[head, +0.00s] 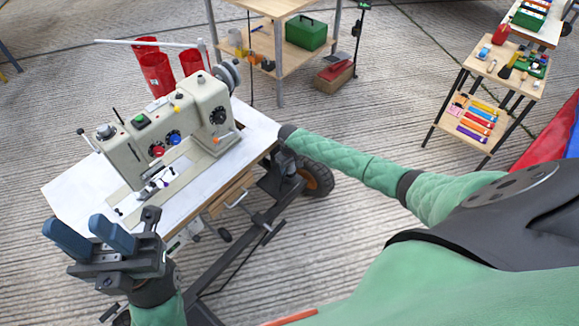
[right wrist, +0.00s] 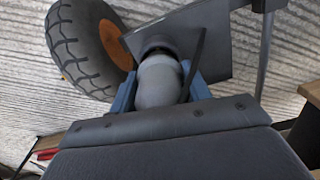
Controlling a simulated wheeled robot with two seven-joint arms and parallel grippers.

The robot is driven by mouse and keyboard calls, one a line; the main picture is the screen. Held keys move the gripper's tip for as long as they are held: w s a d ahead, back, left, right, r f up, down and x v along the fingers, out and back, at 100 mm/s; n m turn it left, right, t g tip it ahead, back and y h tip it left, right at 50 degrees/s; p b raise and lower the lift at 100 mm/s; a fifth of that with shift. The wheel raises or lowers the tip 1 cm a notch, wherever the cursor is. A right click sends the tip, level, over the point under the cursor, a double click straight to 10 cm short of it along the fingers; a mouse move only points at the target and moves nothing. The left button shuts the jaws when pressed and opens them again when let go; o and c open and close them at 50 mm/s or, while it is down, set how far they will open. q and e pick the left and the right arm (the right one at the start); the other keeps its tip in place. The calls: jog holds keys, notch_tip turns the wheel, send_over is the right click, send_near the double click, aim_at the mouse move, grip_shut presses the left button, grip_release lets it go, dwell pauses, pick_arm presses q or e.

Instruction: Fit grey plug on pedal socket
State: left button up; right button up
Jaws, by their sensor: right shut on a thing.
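In the right wrist view, my right gripper (right wrist: 162,94) is shut on a light grey, rounded plug (right wrist: 158,82), with a blue finger on each side. The plug's far end is at a dark round opening, apparently the pedal socket (right wrist: 157,49), by a dark grey plate (right wrist: 213,36). I cannot tell whether the plug is seated or only touching. In the head view, the right arm reaches to the table's right edge, and its gripper cannot be made out there. My left gripper (head: 90,238) is open and empty, in front of the table.
A beige sewing machine (head: 165,128) stands on a white-topped wheeled table (head: 75,192). A black tyre (right wrist: 80,45) with an orange hub is close to the right gripper. Red bins (head: 155,72) and a wooden shelf (head: 262,43) stand behind.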

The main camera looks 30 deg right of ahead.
jog(key=shift+f, duration=0.4)
dwell(0.4)
jog(key=shift+f, duration=0.5)
dwell(0.4)
jog(key=shift+r+p, duration=1.55)
jog(key=shift+p, duration=0.55)
jog(key=shift+r+p, duration=0.1)
jog(key=shift+p, duration=0.65)
dwell(0.7)
jog(key=shift+f, duration=1.35)
dwell(1.4)
